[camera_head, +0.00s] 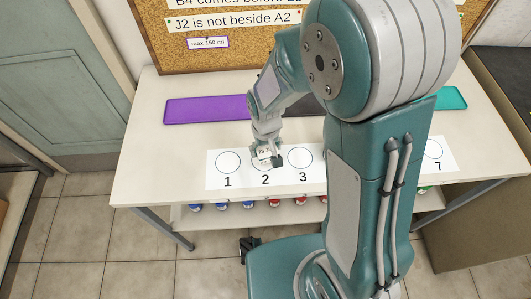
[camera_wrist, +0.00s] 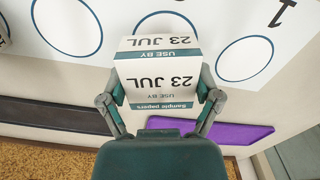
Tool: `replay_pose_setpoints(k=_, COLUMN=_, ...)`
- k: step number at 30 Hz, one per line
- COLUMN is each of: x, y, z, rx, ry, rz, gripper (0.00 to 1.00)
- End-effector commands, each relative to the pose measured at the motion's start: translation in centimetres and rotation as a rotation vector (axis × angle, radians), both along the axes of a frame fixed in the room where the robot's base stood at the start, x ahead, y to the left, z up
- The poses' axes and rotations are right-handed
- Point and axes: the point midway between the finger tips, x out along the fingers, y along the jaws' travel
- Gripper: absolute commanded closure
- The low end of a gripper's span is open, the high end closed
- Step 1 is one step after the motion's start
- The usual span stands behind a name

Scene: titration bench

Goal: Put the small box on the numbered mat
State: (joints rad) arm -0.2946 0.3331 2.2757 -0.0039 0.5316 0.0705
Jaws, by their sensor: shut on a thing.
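The small box (camera_wrist: 157,72) is white with teal bands and reads "Sample papers", "USE BY" and "23 JUL". My gripper (camera_wrist: 160,98) is shut on it, one finger on each side. In the head view the small box (camera_head: 264,153) is held at circle 2 of the numbered mat (camera_head: 246,181). The white mat has a row of circles with numbers below them; 1, 2, 3 and 7 show. My arm hides the middle of the row. In the wrist view the box covers part of a circle. I cannot tell whether the box touches the mat.
A purple tray (camera_head: 204,109) lies behind the mat at left, with a dark strip (camera_head: 315,105) beside it and a teal tray (camera_head: 452,98) at right. A corkboard (camera_head: 160,45) with notes stands behind. Bottles with blue and red caps (camera_head: 221,205) sit on a lower shelf.

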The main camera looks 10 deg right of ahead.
Motion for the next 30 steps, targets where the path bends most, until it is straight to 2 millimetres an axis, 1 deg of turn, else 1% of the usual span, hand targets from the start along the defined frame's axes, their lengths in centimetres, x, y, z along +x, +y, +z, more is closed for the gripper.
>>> replay_pose_setpoints(k=3, x=0.1, y=0.1, z=-1.9, rx=-0.001, ry=0.005, rz=0.001, gripper=0.66)
replay_pose_setpoints(k=6, x=0.1, y=0.1, z=-3.0, rx=-0.001, ry=0.004, rz=0.001, gripper=0.66)
replay_pose_setpoints(k=17, x=0.1, y=0.0, z=-3.4, rx=0.001, ry=0.0, rz=0.0, gripper=0.66)
replay_pose_setpoints(k=18, x=0.1, y=0.0, z=-3.5, rx=0.001, ry=0.0, rz=0.0, gripper=0.14)
replay_pose_setpoints(k=19, x=0.1, y=0.0, z=-3.4, rx=0.001, ry=0.0, rz=0.0, gripper=0.01)
replay_pose_setpoints(k=30, x=0.2, y=0.1, z=-3.5, rx=0.0, ry=0.001, rz=0.001, gripper=0.0)
